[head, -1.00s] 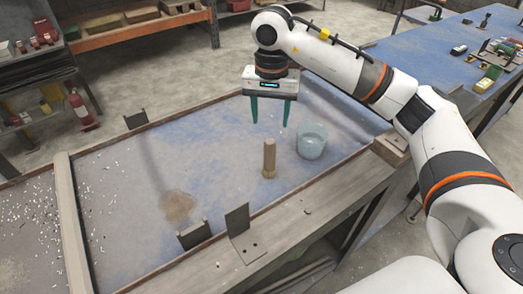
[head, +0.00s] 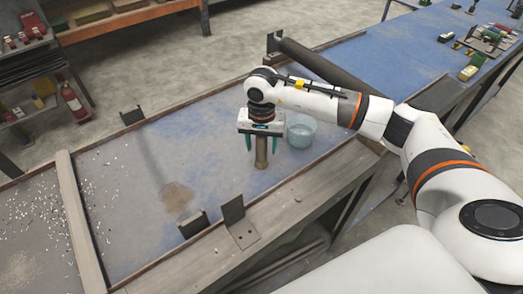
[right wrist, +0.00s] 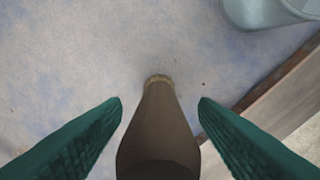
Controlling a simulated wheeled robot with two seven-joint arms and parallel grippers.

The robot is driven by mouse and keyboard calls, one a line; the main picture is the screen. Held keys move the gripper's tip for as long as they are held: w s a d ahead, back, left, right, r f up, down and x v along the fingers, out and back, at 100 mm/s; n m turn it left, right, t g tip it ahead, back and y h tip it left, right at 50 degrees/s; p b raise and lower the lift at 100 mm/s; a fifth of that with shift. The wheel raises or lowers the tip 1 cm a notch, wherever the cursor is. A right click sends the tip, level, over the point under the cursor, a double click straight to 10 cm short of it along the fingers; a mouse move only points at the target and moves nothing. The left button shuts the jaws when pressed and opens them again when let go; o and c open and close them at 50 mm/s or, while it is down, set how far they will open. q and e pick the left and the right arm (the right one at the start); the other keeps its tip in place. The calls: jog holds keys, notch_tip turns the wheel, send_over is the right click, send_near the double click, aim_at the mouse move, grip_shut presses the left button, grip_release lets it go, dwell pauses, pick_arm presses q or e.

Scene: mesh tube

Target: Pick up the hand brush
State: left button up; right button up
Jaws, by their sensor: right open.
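The hand brush (head: 261,152) stands upright on the blue table, its brown handle up. In the right wrist view the brush (right wrist: 158,130) rises between the fingers, with pale bristles at its far, lower end. My right gripper (head: 261,165) is open and points down over the brush, one green finger on each side of the handle. In the right wrist view gaps show between the handle and both fingertips of the gripper (right wrist: 160,103). My left gripper is not in view.
A translucent bucket (head: 301,130) stands just right of the brush; its base also shows in the right wrist view (right wrist: 262,12). A wooden rail (head: 290,205) with a metal bracket (head: 236,222) runs along the near edge. The table's middle left is mostly clear.

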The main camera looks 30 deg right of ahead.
jog(key=c, duration=1)
notch_tip(320, 180, up, 9)
jog(key=b, duration=0.3)
jog(key=shift+w, duration=0.1)
jog(key=shift+c, duration=0.2)
jog(key=shift+r, duration=0.55)
